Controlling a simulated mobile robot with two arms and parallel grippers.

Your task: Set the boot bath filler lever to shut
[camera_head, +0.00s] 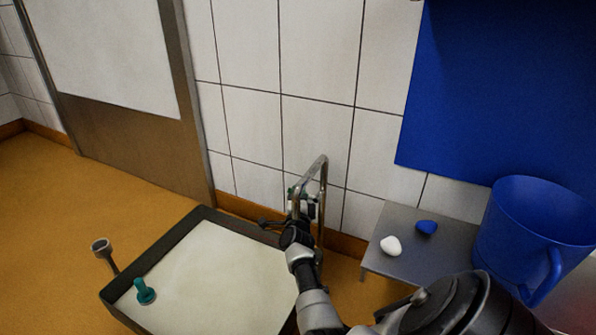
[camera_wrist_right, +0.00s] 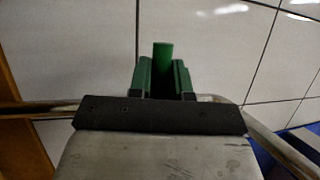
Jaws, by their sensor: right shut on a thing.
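The boot bath (camera_head: 150,258) is a dark-rimmed tray of whitish liquid on the floor by the tiled wall. Its filler is a bent metal pipe (camera_head: 322,172) at the wall, right of the bath. My right gripper (camera_head: 298,206) is at this pipe, and my arm hides much of the fitting. In the right wrist view the gripper (camera_wrist_right: 162,75) is shut on the green filler lever (camera_wrist_right: 163,55), which stands up between its two green fingers. The lever's exact setting cannot be told. My left gripper is not in view.
A teal knobbed object (camera_head: 145,292) and a grey post with a cup-like top (camera_head: 102,248) are at the bath's left side. A metal table (camera_head: 400,265) on the right holds a white piece (camera_head: 391,246), a blue piece (camera_head: 427,227) and a blue jug (camera_head: 530,235).

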